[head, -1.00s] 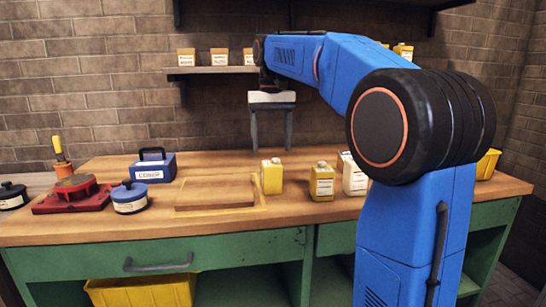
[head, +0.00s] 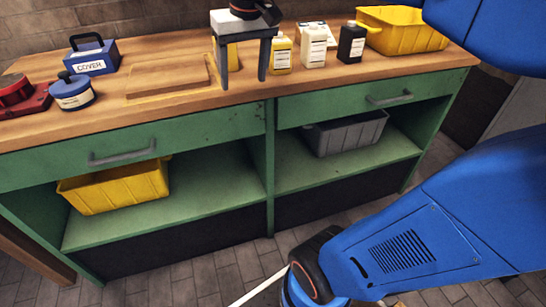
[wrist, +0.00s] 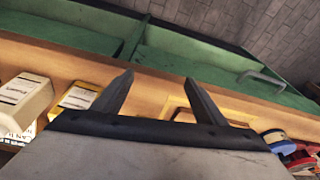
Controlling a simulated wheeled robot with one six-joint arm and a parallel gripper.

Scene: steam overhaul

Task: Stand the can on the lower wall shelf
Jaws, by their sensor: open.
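Several cans stand on the wooden bench (head: 90,118). A yellow can (head: 232,56) stands behind my gripper, partly hidden by it. To its right stand a pale yellow can (head: 281,54), a cream can (head: 314,47) and a black can (head: 351,44). The frames do not show which can is meant. My gripper (head: 243,83) points down, open and empty, in front of the yellow can in the picture. In the wrist view its fingers (wrist: 158,77) are apart, with a yellow can (wrist: 80,97) to their left. The wall shelves are out of view now.
A blue COVER box (head: 92,60), a blue pot (head: 72,92) and a red fixture (head: 22,97) stand on the left. A wooden board (head: 165,76) lies mid-bench. A yellow bin (head: 402,30) stands at the right. Yellow (head: 115,187) and grey (head: 347,133) bins sit below.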

